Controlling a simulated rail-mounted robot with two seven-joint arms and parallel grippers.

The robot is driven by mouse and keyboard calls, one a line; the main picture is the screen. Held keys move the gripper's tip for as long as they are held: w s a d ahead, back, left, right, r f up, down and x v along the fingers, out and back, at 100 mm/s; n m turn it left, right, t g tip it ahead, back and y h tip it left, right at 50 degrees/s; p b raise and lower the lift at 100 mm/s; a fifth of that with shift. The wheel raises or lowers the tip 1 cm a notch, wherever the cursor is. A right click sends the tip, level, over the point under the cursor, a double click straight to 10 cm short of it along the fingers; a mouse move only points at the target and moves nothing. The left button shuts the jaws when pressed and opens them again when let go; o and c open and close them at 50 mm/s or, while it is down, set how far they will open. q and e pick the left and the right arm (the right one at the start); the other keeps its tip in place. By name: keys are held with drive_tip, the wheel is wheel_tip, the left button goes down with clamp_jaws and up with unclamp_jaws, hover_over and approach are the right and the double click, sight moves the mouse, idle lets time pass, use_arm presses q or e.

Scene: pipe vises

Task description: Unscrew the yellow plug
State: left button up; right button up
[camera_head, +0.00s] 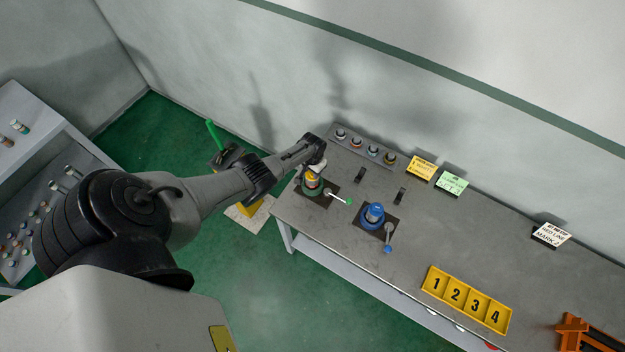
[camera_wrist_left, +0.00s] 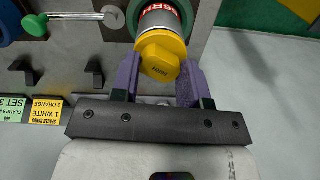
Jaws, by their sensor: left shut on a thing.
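The yellow plug (camera_wrist_left: 161,58) shows its hexagonal end in the left wrist view. It sits on a silver pipe (camera_wrist_left: 160,19) with a red label, which stands in the green vise (camera_wrist_left: 129,17). My left gripper (camera_wrist_left: 158,68) has its two purple fingers on either side of the plug, shut on it. In the head view, my left gripper (camera_head: 314,163) is right over the green vise (camera_head: 311,191) near the bench's left end. The vise's lever (camera_head: 338,198) has a green knob. My right gripper is not in view.
A blue vise (camera_head: 374,214) with a lever stands to the right on the bench (camera_head: 338,240). Small capped parts stand in a rack (camera_head: 365,151) behind. A yellow tray numbered 1 to 4 (camera_head: 467,298) lies at the front. Bare bench lies between.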

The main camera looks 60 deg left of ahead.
use_arm(q)
drive_tip(key=shift+n, duration=0.7)
drive_tip(key=n, duration=0.4)
drive_tip(key=shift+r+n+p, duration=0.1)
drive_tip(key=shift+n+p, duration=0.3)
drive_tip(key=o, duration=0.5)
drive_tip(key=shift+n, duration=0.6)
drive_tip(key=c, duration=0.5)
drive_tip(key=shift+r+p, duration=0.55)
drive_tip(key=shift+p, duration=0.05)
drive_tip(key=shift+r, duration=0.15)
drive_tip(key=shift+r+p, duration=0.3)
drive_tip(key=shift+r, duration=1.45)
